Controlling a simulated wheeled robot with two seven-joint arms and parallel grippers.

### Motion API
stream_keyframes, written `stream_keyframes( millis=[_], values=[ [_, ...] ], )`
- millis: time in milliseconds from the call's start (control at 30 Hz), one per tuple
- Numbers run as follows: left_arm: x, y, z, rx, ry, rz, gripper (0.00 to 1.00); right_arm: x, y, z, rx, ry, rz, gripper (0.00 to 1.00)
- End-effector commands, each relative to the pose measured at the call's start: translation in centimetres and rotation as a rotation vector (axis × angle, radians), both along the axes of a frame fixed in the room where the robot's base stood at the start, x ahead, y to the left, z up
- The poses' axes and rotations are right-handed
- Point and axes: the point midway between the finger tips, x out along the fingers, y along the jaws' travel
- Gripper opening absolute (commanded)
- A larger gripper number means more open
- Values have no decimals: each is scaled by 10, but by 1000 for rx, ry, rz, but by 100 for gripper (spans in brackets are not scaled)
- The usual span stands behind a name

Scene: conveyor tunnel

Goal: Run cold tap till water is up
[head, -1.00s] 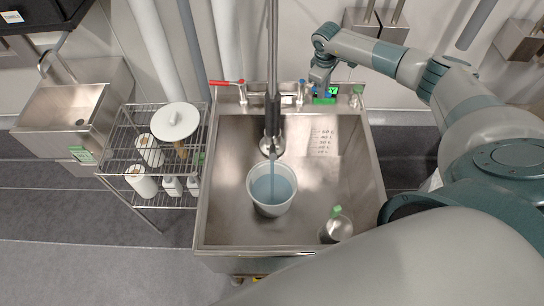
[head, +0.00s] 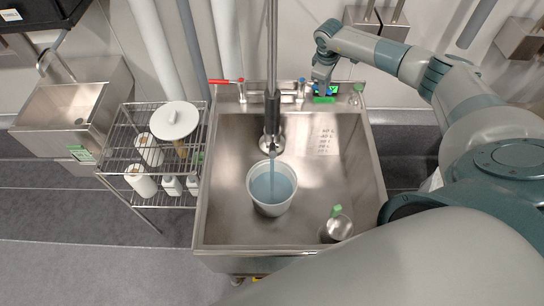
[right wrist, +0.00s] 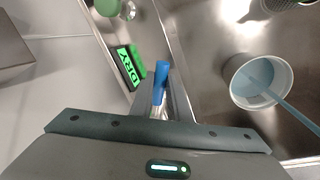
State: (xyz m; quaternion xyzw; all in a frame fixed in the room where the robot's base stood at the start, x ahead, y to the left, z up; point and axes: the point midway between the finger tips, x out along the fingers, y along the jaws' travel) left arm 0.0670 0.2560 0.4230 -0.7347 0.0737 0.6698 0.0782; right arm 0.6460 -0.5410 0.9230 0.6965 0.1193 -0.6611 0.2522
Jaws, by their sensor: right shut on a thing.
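The cold tap's blue handle (right wrist: 161,72) stands between my right gripper's fingers (right wrist: 163,98) in the right wrist view, and the gripper is shut on it. In the head view that gripper (head: 321,84) is at the back right rim of the steel sink (head: 345,200). Water runs from the spout (head: 271,143) into a white bucket (head: 250,191) standing in the basin. Bluish water (head: 271,184) lies inside it, below the rim. The bucket also shows in the right wrist view (right wrist: 236,80). My left gripper is not in view.
A lit green sign reading DRY (right wrist: 127,68) is beside the blue handle. A red lever (head: 226,81) is on the sink's back left. A wire rack (head: 127,125) stands left of the sink.

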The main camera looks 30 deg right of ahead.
Motion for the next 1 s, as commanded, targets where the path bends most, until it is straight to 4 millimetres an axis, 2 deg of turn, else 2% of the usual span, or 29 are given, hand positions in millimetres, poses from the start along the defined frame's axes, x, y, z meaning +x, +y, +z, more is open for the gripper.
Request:
stream_keyframes(
  millis=[33, 400, 600, 867, 1000],
  values=[
    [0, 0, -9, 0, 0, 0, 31, 3, -2, -4, 2, -4, 34, 0],
    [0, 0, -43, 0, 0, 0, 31, 21, -24, -3, 1, -7, 343, 0],
    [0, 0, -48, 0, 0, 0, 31, 24, -29, 0, 1, -5, 424, 0],
    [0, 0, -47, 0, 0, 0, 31, 24, -29, 0, 1, -5, 426, 0],
    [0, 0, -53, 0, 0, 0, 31, 26, -30, -2, 1, -5, 457, 0]
  ],
)
